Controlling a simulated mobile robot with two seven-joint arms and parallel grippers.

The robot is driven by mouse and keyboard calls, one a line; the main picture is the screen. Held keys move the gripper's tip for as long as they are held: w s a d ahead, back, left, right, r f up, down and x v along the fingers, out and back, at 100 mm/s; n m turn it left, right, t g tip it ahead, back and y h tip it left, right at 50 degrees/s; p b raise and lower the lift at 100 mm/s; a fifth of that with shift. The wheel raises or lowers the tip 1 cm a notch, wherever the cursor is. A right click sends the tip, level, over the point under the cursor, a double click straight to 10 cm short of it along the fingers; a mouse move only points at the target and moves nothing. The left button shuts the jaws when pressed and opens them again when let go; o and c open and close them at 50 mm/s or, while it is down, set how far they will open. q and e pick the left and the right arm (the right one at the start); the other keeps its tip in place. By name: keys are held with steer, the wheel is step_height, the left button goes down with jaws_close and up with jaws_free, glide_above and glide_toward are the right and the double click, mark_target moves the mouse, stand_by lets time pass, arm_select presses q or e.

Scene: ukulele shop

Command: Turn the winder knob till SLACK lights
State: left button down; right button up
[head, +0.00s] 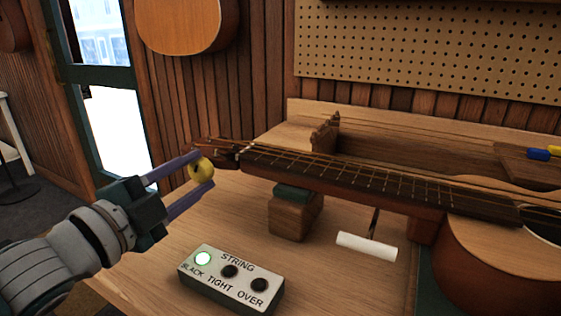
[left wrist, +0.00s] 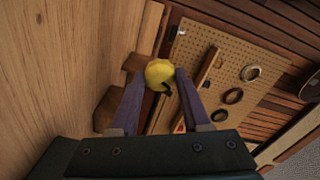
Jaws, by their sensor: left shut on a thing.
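The yellow winder knob (head: 200,169) is at the headstock end of the ukulele neck (head: 330,178). My left gripper (head: 203,171) is shut on it, one finger on each side. The knob (left wrist: 160,73) also shows between the fingertips in the left wrist view, with a small dark mark on it. The STRING light box (head: 228,285) sits on the bench in front. The TIGHT and OVER lamps are dark. My right gripper is not in view.
A wooden neck rest (head: 296,215) with a green pad supports the neck. A white cylinder (head: 366,246) lies on the bench (head: 318,265) below the neck. The ukulele body (head: 490,262) is at the right. A pegboard (head: 430,50) hangs behind. The bench's left part is mostly clear.

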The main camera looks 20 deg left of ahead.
arm_select(q)
steer(key=shift+n, duration=0.6)
steer(key=c, duration=0.7)
jaws_free()
steer(key=shift+o, duration=0.2)
steer(key=shift+s, duration=0.1)
steer(key=s, duration=0.9)
steer(key=shift+s+a+p, duration=0.35)
steer(key=shift+s, duration=0.05)
